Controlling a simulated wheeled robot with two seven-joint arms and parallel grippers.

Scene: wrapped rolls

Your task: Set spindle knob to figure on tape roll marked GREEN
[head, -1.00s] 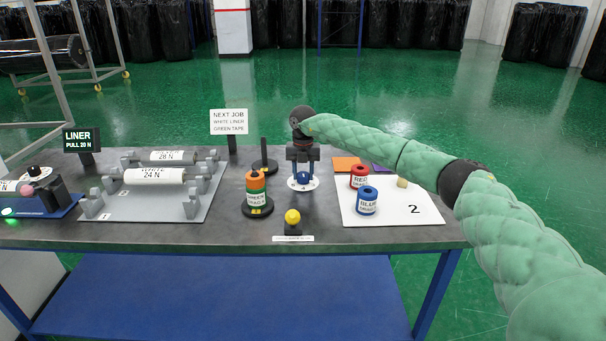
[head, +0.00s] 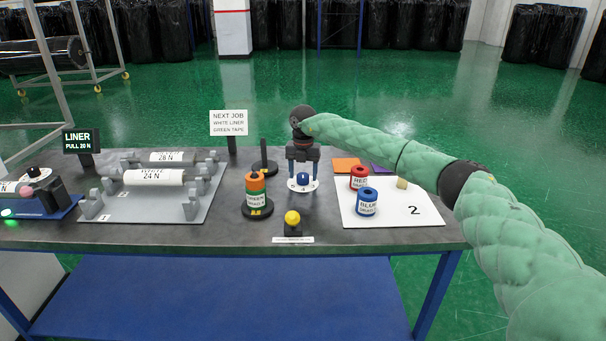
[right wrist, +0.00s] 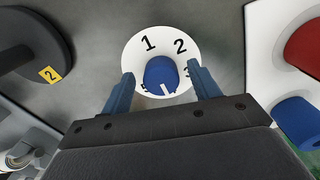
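The blue spindle knob (head: 303,178) sits on a round white dial (head: 292,187). In the right wrist view, the knob (right wrist: 161,71) has a white mark pointing toward the gripper, between figures 3 and 5; the figure there is hidden. The dial (right wrist: 138,58) also shows 1 and 2. My right gripper (head: 303,170) is above the dial, its fingers apart on either side of the knob (right wrist: 163,88), without visible contact. The orange roll with a label reading GREEN (head: 256,197) stands on a black spindle; its small print is hard to read. My left gripper is out of view.
Red (head: 359,178) and blue (head: 367,202) rolls stand on a white mat marked 2 (head: 425,211). A yellow button (head: 292,217) is in front. An empty black post (head: 264,155) stands behind. White liner rolls (head: 154,176) rest in grey cradles at left.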

